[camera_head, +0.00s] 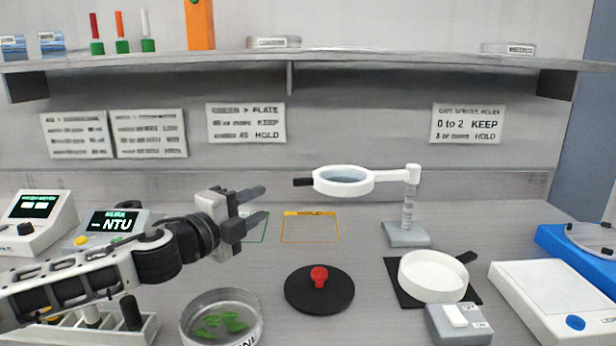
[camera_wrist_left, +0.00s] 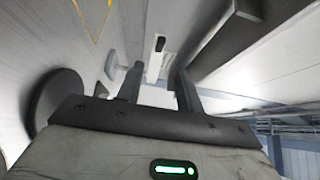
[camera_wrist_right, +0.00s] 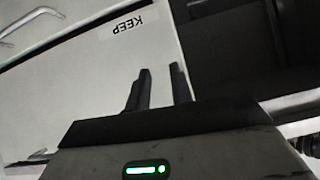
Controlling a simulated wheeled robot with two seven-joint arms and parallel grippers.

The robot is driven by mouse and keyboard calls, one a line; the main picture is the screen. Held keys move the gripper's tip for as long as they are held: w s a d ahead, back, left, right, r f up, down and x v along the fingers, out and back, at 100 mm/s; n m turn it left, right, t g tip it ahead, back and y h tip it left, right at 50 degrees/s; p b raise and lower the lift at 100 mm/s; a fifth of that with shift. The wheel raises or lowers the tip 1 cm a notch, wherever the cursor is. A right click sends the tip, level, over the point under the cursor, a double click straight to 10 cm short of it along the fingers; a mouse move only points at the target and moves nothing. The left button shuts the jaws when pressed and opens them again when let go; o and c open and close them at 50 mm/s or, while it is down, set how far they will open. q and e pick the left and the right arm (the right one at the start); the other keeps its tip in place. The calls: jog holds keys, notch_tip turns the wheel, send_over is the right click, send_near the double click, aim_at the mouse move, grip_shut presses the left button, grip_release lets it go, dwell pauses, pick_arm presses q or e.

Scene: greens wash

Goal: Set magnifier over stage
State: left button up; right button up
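The magnifier (camera_head: 343,181) is a white ring with a pale lens and a short black handle (camera_head: 302,182). Its arm reaches left from a post on a grey base (camera_head: 407,234). Right of centre, a black square plate (camera_head: 408,298), perhaps the stage, carries a white round dish or ring (camera_head: 432,276). My left gripper (camera_head: 262,205) is open and empty, left of the handle and apart from it. Its fingers also show apart in the left wrist view (camera_wrist_left: 160,88). My right gripper (camera_wrist_right: 162,85) is outside the head view; its fingers are apart with nothing seen between them.
A black disc (camera_head: 335,296) with a red knob and a glass dish of green leaves (camera_head: 221,318) stand in front. A grey switch box (camera_head: 459,325) and a white flat device (camera_head: 555,300) are at right. The yellow outlined area (camera_head: 310,229) is empty. A shelf (camera_head: 350,60) runs above.

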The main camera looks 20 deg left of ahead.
aim_at(300, 184)
pick_arm(q)
jog(key=p+x, duration=0.1)
jog(key=x, duration=1.3)
jog(key=shift+w+d, duration=0.3)
jog(key=shift+w, duration=0.05)
grip_shut()
